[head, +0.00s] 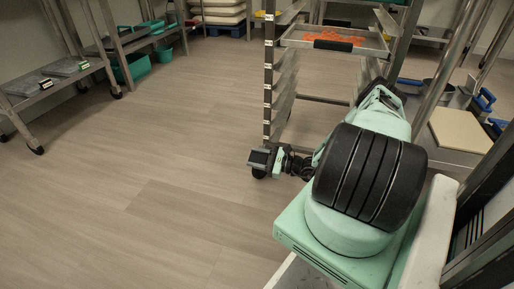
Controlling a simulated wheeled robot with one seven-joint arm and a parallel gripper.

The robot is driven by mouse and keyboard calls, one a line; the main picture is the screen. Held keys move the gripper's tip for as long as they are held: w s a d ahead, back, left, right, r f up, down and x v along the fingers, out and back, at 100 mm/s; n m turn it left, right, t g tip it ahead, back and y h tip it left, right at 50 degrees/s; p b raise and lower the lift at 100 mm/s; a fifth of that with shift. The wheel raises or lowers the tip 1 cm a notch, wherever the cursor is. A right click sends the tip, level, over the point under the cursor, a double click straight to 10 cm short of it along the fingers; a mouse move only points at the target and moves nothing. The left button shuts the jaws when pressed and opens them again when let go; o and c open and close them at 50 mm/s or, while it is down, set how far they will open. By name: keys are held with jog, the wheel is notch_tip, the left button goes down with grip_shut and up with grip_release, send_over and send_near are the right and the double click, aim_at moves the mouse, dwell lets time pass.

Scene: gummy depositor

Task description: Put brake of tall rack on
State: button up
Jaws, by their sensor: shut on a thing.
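The tall rack (268,80) stands upright at the upper middle, with a dark front post and several slanted tray runners. A dark caster (258,174) shows at the foot of this post, just below my gripper. My gripper (260,158) is low at this foot, in front of the post's lower end. It is shut on a small part there. The jaws hide that part, and the brake cannot be made out, so I cannot tell its position.
A tray of orange pieces (335,40) sits in the rack. Steel shelves with green bins (133,67) stand at the left. A board (458,131) lies on the right. The floor (150,140) left of the rack is clear.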

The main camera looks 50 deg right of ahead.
jog(key=shift+f+n, duration=0.45)
jog(key=shift+n, duration=0.15)
jog(key=o, duration=1.4)
jog(key=shift+s, duration=0.2)
jog(key=p+v, duration=0.5)
jog(key=v, duration=1.2)
jog(key=shift+p, duration=0.3)
jog(key=shift+d, duration=0.1)
